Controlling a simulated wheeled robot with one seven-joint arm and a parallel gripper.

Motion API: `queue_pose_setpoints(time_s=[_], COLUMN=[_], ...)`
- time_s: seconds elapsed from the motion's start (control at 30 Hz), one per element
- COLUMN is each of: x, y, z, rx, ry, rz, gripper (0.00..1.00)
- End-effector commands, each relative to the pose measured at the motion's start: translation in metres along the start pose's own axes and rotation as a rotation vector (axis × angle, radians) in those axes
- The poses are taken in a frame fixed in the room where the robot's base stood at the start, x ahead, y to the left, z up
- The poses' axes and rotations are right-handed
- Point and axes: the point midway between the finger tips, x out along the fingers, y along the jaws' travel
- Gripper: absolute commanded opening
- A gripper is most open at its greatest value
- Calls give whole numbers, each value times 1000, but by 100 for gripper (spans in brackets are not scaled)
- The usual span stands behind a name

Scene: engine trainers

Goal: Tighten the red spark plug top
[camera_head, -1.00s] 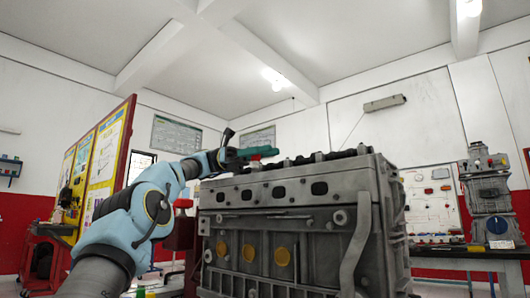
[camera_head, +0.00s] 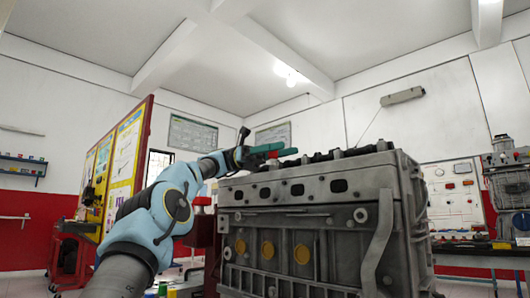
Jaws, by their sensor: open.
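The red spark plug top (camera_head: 285,152) shows as a small red shape above the left part of the top of the grey engine block (camera_head: 305,222). My gripper (camera_head: 272,149) is green at its end and reaches in from the left, level with the red top. It is open. The red top shows just right of and below the green fingers. The gap between the fingers is too small to see, and I cannot tell whether they touch the red top or stand around it. The plug's lower part is hidden.
Dark parts (camera_head: 345,153) line the engine's top to the right of my gripper. A yellow poster board (camera_head: 123,150) with a red frame stands behind my arm at left. Another engine (camera_head: 508,190) stands on a bench at right. The air above the block is clear.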

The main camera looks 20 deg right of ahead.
Motion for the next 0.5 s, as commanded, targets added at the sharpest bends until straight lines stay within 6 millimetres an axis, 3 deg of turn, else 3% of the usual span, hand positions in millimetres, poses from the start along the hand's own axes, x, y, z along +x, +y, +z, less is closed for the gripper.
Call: queue_pose_setpoints(time_s=[0.5], x=[-64], y=[0], z=[8], rx=[-2], ry=[-5], rz=[2], gripper=[61])
